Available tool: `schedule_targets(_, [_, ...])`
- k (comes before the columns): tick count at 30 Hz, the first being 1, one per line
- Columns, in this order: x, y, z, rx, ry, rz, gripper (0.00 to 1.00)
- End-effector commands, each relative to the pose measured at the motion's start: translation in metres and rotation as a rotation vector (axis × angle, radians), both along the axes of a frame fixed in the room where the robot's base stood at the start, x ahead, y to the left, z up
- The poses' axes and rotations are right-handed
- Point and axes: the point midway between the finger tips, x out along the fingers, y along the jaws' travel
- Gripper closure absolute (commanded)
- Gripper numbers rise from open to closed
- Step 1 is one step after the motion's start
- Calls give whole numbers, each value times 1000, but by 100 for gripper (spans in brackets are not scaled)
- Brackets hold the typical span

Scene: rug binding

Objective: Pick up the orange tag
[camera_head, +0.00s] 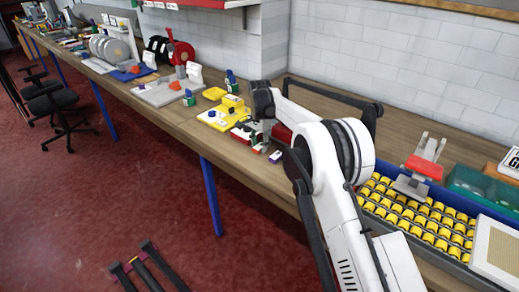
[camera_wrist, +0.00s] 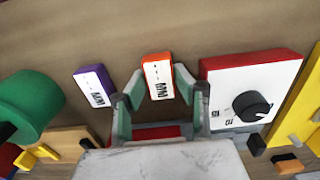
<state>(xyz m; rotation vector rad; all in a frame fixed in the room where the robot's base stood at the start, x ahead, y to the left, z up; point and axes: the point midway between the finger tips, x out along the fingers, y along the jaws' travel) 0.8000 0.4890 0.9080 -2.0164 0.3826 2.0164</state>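The orange tag (camera_wrist: 157,65) is a small block with an orange rim and a white face with dark lettering, lying on the wooden bench. My gripper (camera_wrist: 158,84) is open, with one greenish-grey finger on each side of the tag's near part. Small gaps seem to show between fingers and tag, but I cannot tell how high the fingertips are above the bench.
A purple tag (camera_wrist: 95,86) lies left of the left finger. A red-and-white box with a black knob (camera_wrist: 251,104) stands close to the right finger. A green round object (camera_wrist: 28,103) is further left. A yellow-roll tray (camera_head: 420,215) stands to the right on the bench.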

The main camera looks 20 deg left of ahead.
Motion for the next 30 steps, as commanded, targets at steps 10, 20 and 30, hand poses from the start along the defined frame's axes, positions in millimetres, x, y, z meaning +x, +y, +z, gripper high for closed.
schedule_targets(10, [0,0,1,0,0,0,91])
schedule_targets(20, [0,0,32,0,0,0,91])
schedule_targets(30, [-46,7,68,0,0,2,91])
